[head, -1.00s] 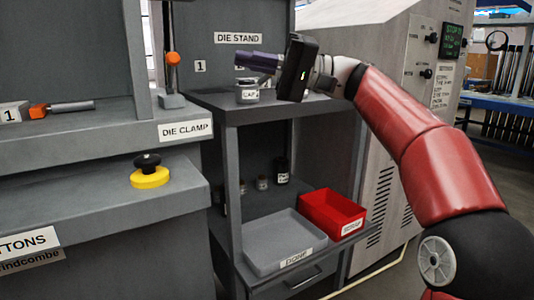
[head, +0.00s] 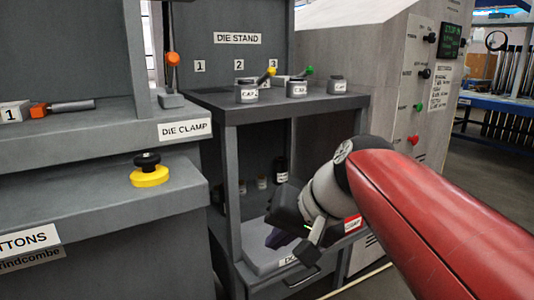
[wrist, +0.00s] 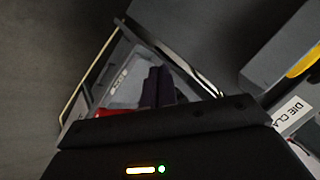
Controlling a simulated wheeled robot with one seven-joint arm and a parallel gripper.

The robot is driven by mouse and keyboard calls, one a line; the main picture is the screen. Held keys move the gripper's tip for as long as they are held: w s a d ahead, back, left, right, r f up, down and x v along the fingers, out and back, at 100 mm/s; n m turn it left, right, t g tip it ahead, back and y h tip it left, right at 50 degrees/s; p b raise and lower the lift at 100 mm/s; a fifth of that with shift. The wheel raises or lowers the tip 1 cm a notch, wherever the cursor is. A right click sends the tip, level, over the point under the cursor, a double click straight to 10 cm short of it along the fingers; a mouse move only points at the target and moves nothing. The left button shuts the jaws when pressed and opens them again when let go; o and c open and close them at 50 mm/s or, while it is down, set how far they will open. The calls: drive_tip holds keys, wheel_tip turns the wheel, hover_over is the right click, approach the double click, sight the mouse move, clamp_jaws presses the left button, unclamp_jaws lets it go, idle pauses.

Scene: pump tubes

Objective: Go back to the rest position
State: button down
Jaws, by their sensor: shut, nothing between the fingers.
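My gripper (head: 275,238) hangs low in front of the die stand, over or in front of the grey tray (head: 262,262). Its purple fingers are together and empty; they also show in the wrist view (wrist: 158,88). My red arm reaches in from the right and hides most of the red bin (head: 350,224).
The die stand top holds three labelled grey dies (head: 246,94), (head: 297,88), (head: 337,86); handles with yellow and green knobs lie by them. Small bottles (head: 281,168) stand on the shelf below. The die clamp counter (head: 110,195) with a yellow-black button (head: 149,172) is at left.

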drive_tip(key=s+d+f+t+h+p, duration=0.1)
drive_tip(key=s+d+f+h, duration=0.5)
drive_tip(key=s+d+f, duration=0.7)
wheel_tip(320, 180, up, 12)
drive_tip(key=w+p, duration=0.1)
drive_tip(key=p, duration=1)
drive_tip(key=shift+w+d+n, duration=0.2)
drive_tip(key=shift+w+n, duration=0.1)
